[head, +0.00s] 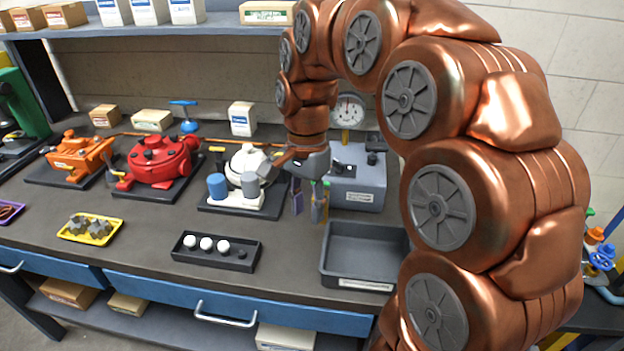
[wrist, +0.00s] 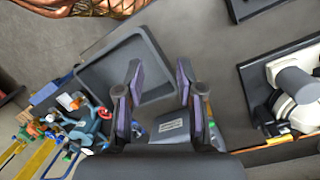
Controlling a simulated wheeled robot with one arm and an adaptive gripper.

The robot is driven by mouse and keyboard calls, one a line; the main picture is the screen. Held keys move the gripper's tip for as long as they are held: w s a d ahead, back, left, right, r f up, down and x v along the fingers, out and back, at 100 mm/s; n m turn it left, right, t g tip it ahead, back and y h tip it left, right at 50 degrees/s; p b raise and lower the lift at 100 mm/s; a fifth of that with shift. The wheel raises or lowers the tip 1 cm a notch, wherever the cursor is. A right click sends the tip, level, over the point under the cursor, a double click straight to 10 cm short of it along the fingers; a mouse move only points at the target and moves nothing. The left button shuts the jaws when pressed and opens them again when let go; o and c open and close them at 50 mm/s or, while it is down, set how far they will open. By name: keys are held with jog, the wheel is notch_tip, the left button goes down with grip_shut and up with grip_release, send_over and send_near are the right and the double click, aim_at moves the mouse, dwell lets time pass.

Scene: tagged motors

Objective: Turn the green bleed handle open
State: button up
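My gripper (head: 308,206) hangs above the bench in front of a grey box (head: 357,190) with a label and a round gauge (head: 348,110). In the wrist view my gripper (wrist: 160,82) is open, its two purple-padded fingers apart with nothing between the tips. A small green piece (head: 326,184) shows beside the right finger; a green spot also shows by the finger in the wrist view (wrist: 211,124). I cannot tell whether this is the bleed handle. The grey box (wrist: 173,127) also shows past the fingers. No handle is clearly visible on it; my gripper and arm hide part of it.
A white motor (head: 247,165), a red motor (head: 158,160) and an orange motor (head: 80,152) stand to the left. An empty grey tray (head: 355,270) and a black tray with white balls (head: 240,262) lie in front. Coloured valves (head: 600,258) stand at far right.

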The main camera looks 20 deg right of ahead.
jog(key=w+d+r+m+p, duration=0.1)
jog(key=w+d+m, duration=0.4)
jog(key=w, duration=0.4)
jog(key=m+p, duration=0.1)
jog(key=m, duration=0.6)
send_over(312, 183)
jog(key=w+d, duration=0.1)
jog(key=w, duration=0.1)
jog(key=shift+s+a+f+p, duration=0.2)
jog(key=shift+f+p, duration=0.25)
jog(key=shift+f, duration=0.9)
jog(key=shift+s+a+f+p, duration=0.1)
jog(key=shift+s+f+p, duration=0.3)
jog(key=shift+f, duration=1)
jog(key=shift+s+a+f+p, duration=0.15)
jog(key=shift+f+p, duration=0.3)
jog(key=shift+f, duration=0.9)
jog(key=shift+d, duration=0.1)
jog(key=shift+c, duration=0.3)
grip_shut()
